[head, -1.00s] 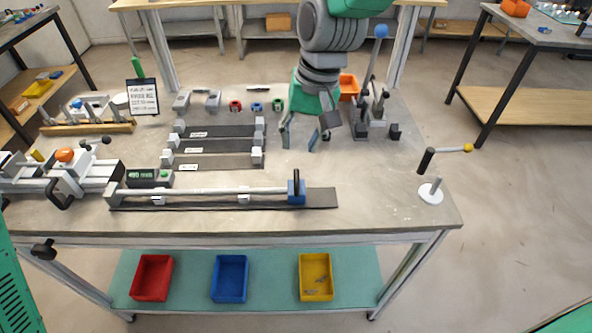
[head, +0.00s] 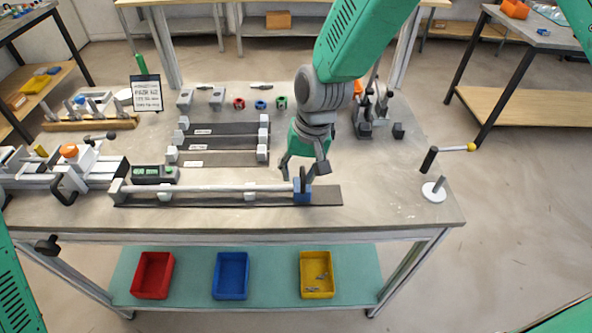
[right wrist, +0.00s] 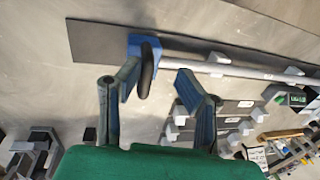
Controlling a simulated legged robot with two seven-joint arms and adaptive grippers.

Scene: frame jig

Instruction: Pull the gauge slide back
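The gauge slide (head: 302,197) is a blue block with an upright black handle, at the right end of a pale rod on a dark strip. It also shows in the right wrist view (right wrist: 146,47), its black handle (right wrist: 147,70) standing up toward the camera. My right gripper (head: 298,176) is open just above and behind the slide. In the wrist view the right gripper (right wrist: 158,85) has its fingers apart, the handle appearing between them and nearer the left finger. Contact cannot be told. My left gripper is not in view.
A gauge readout (head: 153,174) sits at the rod's left end. Dark bars with white end blocks (head: 226,142) lie behind the rod. A crank on a white round base (head: 433,192) stands at the right table edge. The table between slide and crank is clear.

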